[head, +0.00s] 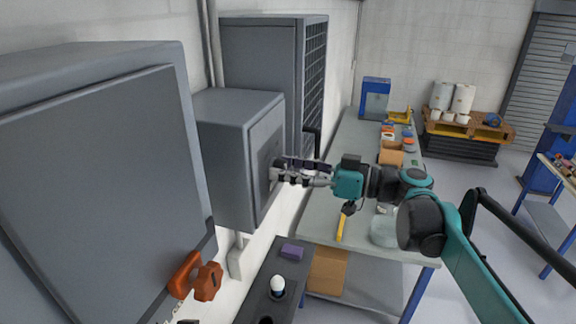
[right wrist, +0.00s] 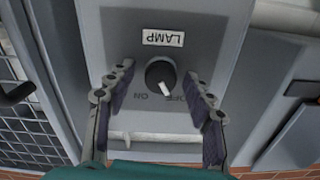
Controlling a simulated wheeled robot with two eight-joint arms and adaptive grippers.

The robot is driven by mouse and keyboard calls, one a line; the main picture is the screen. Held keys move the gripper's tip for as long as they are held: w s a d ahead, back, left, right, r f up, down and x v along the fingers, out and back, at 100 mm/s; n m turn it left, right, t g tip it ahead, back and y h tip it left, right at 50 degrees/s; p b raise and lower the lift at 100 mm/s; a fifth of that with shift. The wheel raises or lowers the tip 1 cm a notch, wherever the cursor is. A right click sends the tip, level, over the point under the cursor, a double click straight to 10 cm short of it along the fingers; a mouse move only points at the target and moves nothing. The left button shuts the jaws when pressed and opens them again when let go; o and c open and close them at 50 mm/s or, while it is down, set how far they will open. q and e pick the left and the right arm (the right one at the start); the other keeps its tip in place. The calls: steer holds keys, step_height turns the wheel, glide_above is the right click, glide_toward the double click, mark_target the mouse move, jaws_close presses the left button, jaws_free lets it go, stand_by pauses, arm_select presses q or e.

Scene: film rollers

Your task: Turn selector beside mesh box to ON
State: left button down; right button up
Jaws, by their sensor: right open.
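The selector (right wrist: 160,72) is a round black knob with a white pointer on a grey box (head: 238,160). A LAMP label (right wrist: 163,38) is above it in the right wrist view, with upside-down ON and OFF marks below. The pointer points down and slightly right, toward the OFF side in that view. My right gripper (head: 279,171) is open at the box's face, with a finger on each side of the knob and apart from it. The mesh box (head: 313,70) stands behind the grey box. In the head view the gripper hides the knob. My left gripper is not clearly visible.
A large grey cabinet (head: 95,170) with an orange handle (head: 207,281) is at the left. A dark bench (head: 262,297) with a white bulb (head: 278,284) is below. A long worktable (head: 345,180) with tools runs to the right. A loaded pallet (head: 468,128) stands farther back.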

steer(key=shift+s+d, duration=0.1)
steer(key=shift+d, duration=0.1)
steer(key=c, duration=1.2)
steer(key=shift+o, duration=0.2)
steer(key=shift+m, duration=0.3)
steer(key=m+b, duration=0.1)
steer(key=m, duration=0.4)
steer(key=m+b, duration=0.1)
steer(key=m, duration=0.5)
steer(key=shift+m, duration=0.3)
steer(key=o, duration=1.2)
steer(key=shift+a, duration=0.1)
steer(key=shift+c, duration=0.2)
